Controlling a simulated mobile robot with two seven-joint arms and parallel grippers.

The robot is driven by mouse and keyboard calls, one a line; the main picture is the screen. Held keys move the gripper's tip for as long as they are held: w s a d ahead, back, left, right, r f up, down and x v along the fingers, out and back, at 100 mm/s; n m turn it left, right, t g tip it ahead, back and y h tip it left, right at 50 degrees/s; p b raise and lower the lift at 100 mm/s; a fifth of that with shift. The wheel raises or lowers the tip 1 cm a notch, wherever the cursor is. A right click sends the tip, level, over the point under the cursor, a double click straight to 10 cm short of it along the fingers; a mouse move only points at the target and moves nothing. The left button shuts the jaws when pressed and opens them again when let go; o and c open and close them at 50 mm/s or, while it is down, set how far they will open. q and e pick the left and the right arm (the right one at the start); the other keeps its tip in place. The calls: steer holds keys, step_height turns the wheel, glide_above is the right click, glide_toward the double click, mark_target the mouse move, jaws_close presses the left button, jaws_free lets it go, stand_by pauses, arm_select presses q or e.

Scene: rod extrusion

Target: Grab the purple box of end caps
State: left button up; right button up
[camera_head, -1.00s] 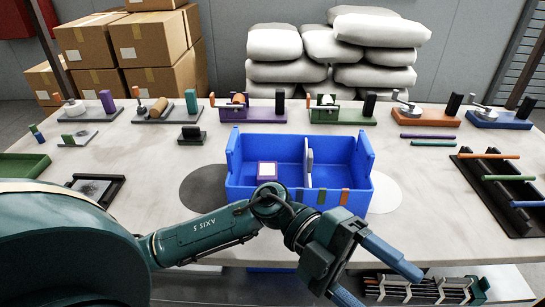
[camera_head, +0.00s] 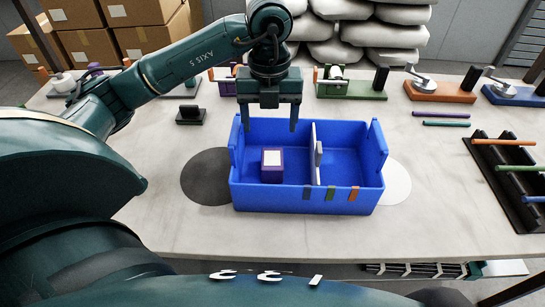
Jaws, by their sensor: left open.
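The purple box of end caps (camera_head: 272,174), with a white label on top, stands upright in the left compartment of the blue bin (camera_head: 290,197). My left gripper (camera_head: 269,126) points down over the far left part of the bin, behind and above the purple box. Its two fingers are spread apart with nothing between them. It is not touching the box. My right gripper is not in view.
A pale divider (camera_head: 316,155) splits the bin, and its right compartment looks empty. A black rack with coloured rods (camera_head: 507,170) stands at the right. Small fixtures such as the orange one (camera_head: 440,91) line the table's back.

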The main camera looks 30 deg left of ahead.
arm_select(q)
glide_above(272, 158)
steer(key=f, duration=0.4)
steer(key=s+f, duration=0.1)
steer(key=f, duration=0.1)
steer(key=shift+f, duration=0.1)
steer(key=shift+w+f, duration=0.15)
steer(key=shift+f, duration=0.9)
steer(key=shift+w+f, duration=0.2)
steer(key=shift+f, duration=0.8)
steer(key=shift+w+f, duration=0.15)
steer(key=shift+f, duration=0.9)
steer(key=c, duration=1.1)
